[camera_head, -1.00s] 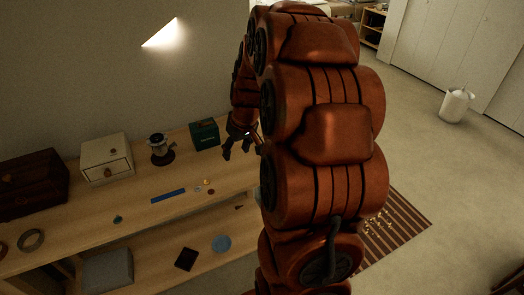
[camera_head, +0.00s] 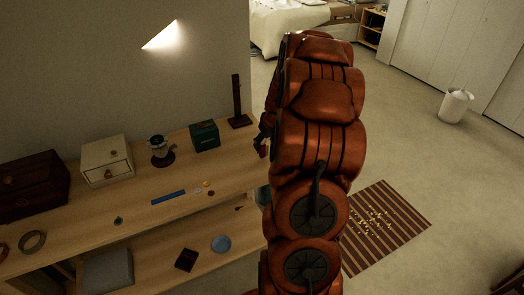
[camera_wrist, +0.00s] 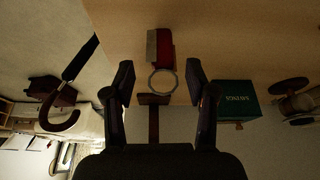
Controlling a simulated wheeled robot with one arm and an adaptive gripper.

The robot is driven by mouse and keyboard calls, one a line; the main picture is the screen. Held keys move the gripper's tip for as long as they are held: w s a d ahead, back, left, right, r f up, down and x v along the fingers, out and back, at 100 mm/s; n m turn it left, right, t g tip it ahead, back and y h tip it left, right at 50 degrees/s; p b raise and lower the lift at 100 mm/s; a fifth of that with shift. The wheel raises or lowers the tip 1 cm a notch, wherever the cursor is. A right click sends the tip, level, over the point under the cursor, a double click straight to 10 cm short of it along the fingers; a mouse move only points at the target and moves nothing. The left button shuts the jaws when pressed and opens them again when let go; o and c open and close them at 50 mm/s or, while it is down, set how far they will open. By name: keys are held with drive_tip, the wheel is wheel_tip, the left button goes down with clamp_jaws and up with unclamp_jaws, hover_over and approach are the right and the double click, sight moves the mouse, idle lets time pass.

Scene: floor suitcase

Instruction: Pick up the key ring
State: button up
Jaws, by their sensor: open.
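The key ring shows in the wrist view as a pale metal ring (camera_wrist: 162,82) with a red and grey tag (camera_wrist: 164,45) on the wooden shelf top. My gripper (camera_wrist: 160,80) is open, with one dark finger on each side of the ring in that picture. The ring appears between the fingertips; I cannot tell the remaining height or whether anything touches. In the head view my gripper (camera_head: 263,140) is at the right end of the shelf, mostly hidden by my arm.
A green savings box (camera_head: 205,136) and a dark upright stand (camera_head: 238,103) are near the gripper. A grinder-like item (camera_head: 160,150), a cream drawer box (camera_head: 107,160) and a blue bar (camera_head: 168,196) lie further left. A striped rug (camera_head: 400,213) lies right.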

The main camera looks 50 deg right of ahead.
sight(263, 146)
drive_tip(key=p+x, duration=0.1)
drive_tip(key=x, duration=0.2)
drive_tip(key=shift+a+f, duration=0.2)
drive_tip(key=shift+f, duration=0.1)
drive_tip(key=shift+w+d+f+p, duration=0.1)
drive_tip(key=shift+w+f+p, duration=0.15)
drive_tip(key=shift+f+p, duration=0.15)
drive_tip(key=shift+c, duration=0.2)
clamp_jaws()
